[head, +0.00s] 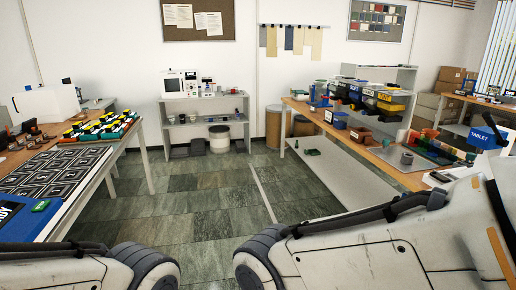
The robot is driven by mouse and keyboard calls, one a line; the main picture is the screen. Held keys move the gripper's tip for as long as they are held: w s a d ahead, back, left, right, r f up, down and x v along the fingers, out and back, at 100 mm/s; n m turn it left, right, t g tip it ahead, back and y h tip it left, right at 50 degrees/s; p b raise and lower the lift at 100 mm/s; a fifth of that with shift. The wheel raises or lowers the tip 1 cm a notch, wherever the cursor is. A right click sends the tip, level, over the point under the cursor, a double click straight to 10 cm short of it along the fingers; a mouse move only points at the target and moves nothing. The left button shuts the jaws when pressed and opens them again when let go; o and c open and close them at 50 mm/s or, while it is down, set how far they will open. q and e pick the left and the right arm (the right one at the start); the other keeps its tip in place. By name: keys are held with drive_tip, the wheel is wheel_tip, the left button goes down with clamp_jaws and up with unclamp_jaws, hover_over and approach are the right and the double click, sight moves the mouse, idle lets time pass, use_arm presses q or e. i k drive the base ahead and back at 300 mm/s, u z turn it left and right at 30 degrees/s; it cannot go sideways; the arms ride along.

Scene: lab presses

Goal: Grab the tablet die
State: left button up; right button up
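I cannot make out a tablet die for certain. Neither gripper shows.
A left table (127,143) holds a black-and-white patterned mat (50,172) and rows of coloured blocks (100,126). The right table (345,135) carries bins (380,95) and boxes. A grey shelf (205,128) stands at the back. The floor (200,190) between is clear.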

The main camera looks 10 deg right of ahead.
sight(407, 159)
drive_tip(key=z, duration=0.4)
drive_tip(key=i, duration=2)
drive_tip(key=z, duration=1)
drive_tip(key=i, duration=2)
drive_tip(key=z, duration=0.4)
